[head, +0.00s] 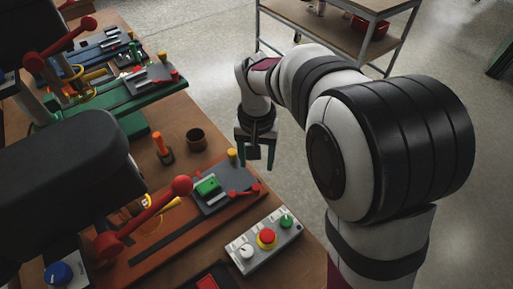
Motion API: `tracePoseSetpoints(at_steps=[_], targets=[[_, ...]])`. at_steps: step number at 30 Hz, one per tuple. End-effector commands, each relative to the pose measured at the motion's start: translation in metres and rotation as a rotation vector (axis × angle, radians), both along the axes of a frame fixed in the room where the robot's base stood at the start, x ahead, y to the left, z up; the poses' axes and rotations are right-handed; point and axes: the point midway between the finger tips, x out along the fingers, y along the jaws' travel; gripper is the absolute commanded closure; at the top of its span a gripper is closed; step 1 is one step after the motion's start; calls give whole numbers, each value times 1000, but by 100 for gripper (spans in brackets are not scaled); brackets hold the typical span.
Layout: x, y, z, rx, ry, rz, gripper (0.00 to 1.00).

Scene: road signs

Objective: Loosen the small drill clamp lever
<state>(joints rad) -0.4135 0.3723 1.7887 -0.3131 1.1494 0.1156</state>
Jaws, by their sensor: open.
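The farther has a green base (125,98) and a grey clamp (146,78) with a small red-tipped lever (175,76). I cannot tell which is the small drill. My gripper (257,160) is open and empty, pointing down, above and behind the nearer lever in the picture, apart from it.
Long red handles (135,222) and a dark drill head (70,165) rise at the left. A control box (264,241) with buttons sits in front. A shelf cart (340,30) stands beyond.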

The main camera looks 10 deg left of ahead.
Motion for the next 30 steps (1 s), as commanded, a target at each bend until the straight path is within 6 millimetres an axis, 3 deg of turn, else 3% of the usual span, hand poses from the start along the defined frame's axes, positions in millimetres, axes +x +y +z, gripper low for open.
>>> tracePoseSetpoints(at_steps=[3,7,21,23,26,30], targets=[[0,0,27,1,-3,0,38],[0,0,43,0,-1,0,38],[0,0,46,0,1,-1,38],[-6,-8,51,5,2,-18,38],[-46,-49,68,33,13,-115,38],[-140,-103,73,93,38,-304,38]])
